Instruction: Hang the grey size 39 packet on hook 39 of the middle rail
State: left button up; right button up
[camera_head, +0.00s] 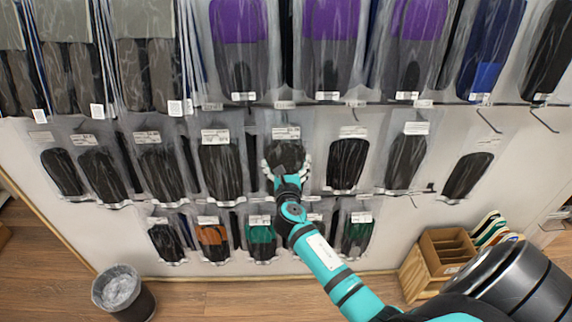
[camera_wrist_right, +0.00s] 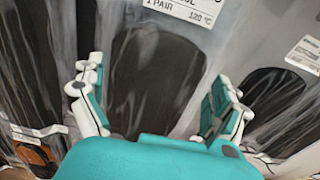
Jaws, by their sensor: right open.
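A dark grey packet (camera_head: 286,152) in clear film, with a white label on top, hangs in the middle row. My right gripper (camera_head: 287,166) is at its lower half. In the right wrist view the fingers (camera_wrist_right: 155,82) are spread apart, one on each side of this packet (camera_wrist_right: 155,62). Its label reads "1 PAIR" and "120 °C". I cannot read a size number or tell whether the fingers touch the film. The middle rail (camera_head: 395,194) and its hooks are mostly hidden by packets. My left gripper is not in view.
Similar packets hang close on both sides, such as one at left (camera_head: 221,168) and one at right (camera_head: 347,162). Purple packets (camera_head: 240,45) hang above. Orange and green packets (camera_head: 212,238) hang below. A bin (camera_head: 123,292) and a wooden box (camera_head: 445,250) stand on the floor.

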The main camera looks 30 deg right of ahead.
jog(key=shift+s+a, duration=0.1)
jog(key=v, duration=1.1)
jog(key=shift+s+a, duration=0.25)
jog(key=shift+s, duration=0.05)
jog(key=s+a+f+m+g+y+b, duration=0.15)
jog(key=s+f+m, duration=0.25)
jog(key=f, duration=0.8)
jog(key=s+a+f+m+g+y, duration=0.3)
jog(key=s+f, duration=0.2)
jog(key=f, duration=0.7)
jog(key=s+a+f+m+g+y, duration=0.2)
jog(key=s+f+m+g, duration=0.15)
jog(key=f, duration=0.85)
jog(key=s+f+m+g, duration=0.1)
jog(key=s+f+m, duration=0.4)
jog(key=s, duration=0.5)
jog(key=s+a+f+m+g+y+b, duration=0.1)
jog(key=s+f+m+g, duration=0.1)
jog(key=s+f+m, duration=0.4)
jog(key=s+f+m+g+y+b, duration=0.1)
jog(key=s+f+m, duration=0.4)
jog(key=s, duration=0.9)
notch_tip(320, 180, down, 2)
jog(key=shift+s+a+f+m+g, duration=0.1)
jog(key=shift+s+a+m+g, duration=0.25)
jog(key=shift+g, duration=0.35)
